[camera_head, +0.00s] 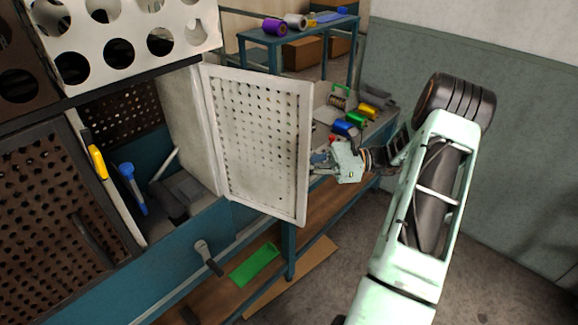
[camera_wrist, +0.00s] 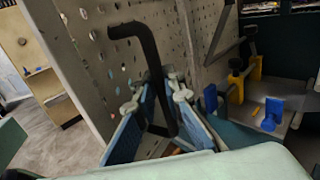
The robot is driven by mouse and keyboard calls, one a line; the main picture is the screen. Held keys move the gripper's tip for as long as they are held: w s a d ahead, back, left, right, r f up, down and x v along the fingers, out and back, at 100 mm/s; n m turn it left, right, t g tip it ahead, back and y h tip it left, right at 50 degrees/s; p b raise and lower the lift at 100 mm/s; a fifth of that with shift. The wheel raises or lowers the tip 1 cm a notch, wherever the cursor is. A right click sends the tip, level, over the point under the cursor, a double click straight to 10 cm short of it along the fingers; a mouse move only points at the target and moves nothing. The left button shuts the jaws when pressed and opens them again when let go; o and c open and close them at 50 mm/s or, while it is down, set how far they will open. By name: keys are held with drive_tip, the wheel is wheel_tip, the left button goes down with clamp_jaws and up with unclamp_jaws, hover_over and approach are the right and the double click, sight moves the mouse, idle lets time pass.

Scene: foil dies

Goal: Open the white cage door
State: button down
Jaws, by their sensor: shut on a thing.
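The white cage door (camera_head: 255,140) is a perforated panel. It stands swung out from the cabinet front, hinged on its left side, with the opening beside it visible. My gripper (camera_head: 322,165) is at the door's free right edge, partly behind the panel. In the wrist view, the door (camera_wrist: 95,65) fills the left and middle, with a dark bent handle (camera_wrist: 149,50) on it. My gripper's blue-padded fingers (camera_wrist: 155,98) are around the handle and shut on it. The handle is hidden in the head view.
A brown perforated door (camera_head: 50,205) is at the left. The open compartment holds a yellow-handled tool (camera_head: 98,163), a blue-handled tool (camera_head: 132,185) and a grey block (camera_head: 185,195). A bench with coloured rolls (camera_head: 348,128) stands behind my gripper. Floor (camera_head: 340,285) is free at lower centre.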

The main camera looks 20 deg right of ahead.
drive_tip(key=shift+d, duration=0.1)
drive_tip(key=c, duration=2)
unclamp_jaws()
drive_tip(key=shift+c, duration=0.2)
drive_tip(key=v, duration=1.2)
